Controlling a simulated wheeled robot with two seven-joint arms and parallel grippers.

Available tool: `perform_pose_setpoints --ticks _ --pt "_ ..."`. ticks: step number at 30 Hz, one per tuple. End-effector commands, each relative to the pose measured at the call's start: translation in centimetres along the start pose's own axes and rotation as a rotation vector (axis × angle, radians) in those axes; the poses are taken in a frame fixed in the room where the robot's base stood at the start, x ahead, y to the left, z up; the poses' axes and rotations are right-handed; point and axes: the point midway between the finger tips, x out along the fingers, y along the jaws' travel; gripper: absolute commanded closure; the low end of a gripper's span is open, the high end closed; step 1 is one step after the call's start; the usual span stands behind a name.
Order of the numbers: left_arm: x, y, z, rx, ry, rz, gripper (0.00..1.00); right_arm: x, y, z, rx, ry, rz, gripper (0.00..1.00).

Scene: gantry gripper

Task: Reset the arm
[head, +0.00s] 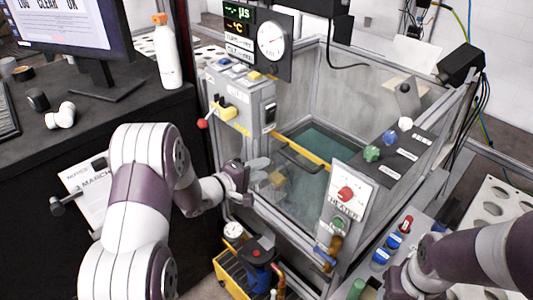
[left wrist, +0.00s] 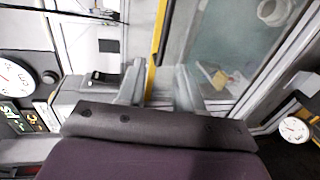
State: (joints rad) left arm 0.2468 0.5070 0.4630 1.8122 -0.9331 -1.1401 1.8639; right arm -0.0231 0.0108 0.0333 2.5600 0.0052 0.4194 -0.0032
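My left arm (head: 140,205) comes in from the left, bent at the elbow. Its left gripper (head: 261,171) is over the near left side of the glass-walled tank (head: 318,150). In the left wrist view the two fingers of the left gripper (left wrist: 160,88) stand apart with nothing between them. The yellow bar (left wrist: 157,35) on the tank shows beyond the fingers; I cannot tell whether they touch anything. My right arm (head: 480,255) reaches in from the lower right. Its gripper is cut off by the bottom edge.
A yellow cart (head: 240,275) with a gauge is below.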

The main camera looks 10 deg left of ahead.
Motion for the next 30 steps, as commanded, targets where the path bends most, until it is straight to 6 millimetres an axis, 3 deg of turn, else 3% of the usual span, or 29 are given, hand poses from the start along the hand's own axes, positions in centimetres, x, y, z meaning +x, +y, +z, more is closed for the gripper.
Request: perform_pose_setpoints --ticks 5,8,9,11,14,15,18,21,25,30 --pt "0.0 -0.2 -0.1 0.056 0.003 -0.009 0.64 0.0 0.0 0.0 0.000 0.000 0.000 0.45" --pt "-0.6 -3.6 -1.5 0.280 0.066 -0.176 0.64 0.0 0.0 0.0 0.000 0.000 0.000 0.45" --pt "-1.8 -6.3 -2.4 0.395 0.098 -0.322 0.64 0.0 0.0 0.0 0.000 0.000 0.000 0.45" --pt "-5.0 -9.3 -3.1 0.580 0.102 -0.586 0.64 0.0 0.0 0.0 0.000 0.000 0.000 0.45" --pt "-12.7 -11.8 -0.2 0.804 -0.107 -1.018 0.64 0.0 0.0 0.0 0.000 0.000 0.000 0.45" --pt "-15.7 -11.9 2.1 0.843 -0.238 -1.131 0.64 0.0 0.0 0.0 0.000 0.000 0.000 0.45" --pt "-21.0 -10.9 8.0 0.857 -0.508 -1.245 0.64 0.0 0.0 0.0 0.000 0.000 0.000 0.45" --pt "-23.7 -9.2 12.4 0.829 -0.623 -1.246 0.64 0.0 0.0 0.0 0.000 0.000 0.000 0.45" --pt "-23.2 -6.8 13.8 0.889 -0.584 -1.188 0.64 0.0 0.0 0.0 0.000 0.000 0.000 0.45" --pt "-23.2 -6.7 13.8 0.895 -0.583 -1.185 0.64 0.0 0.0 0.0 0.000 0.000 0.000 0.45"
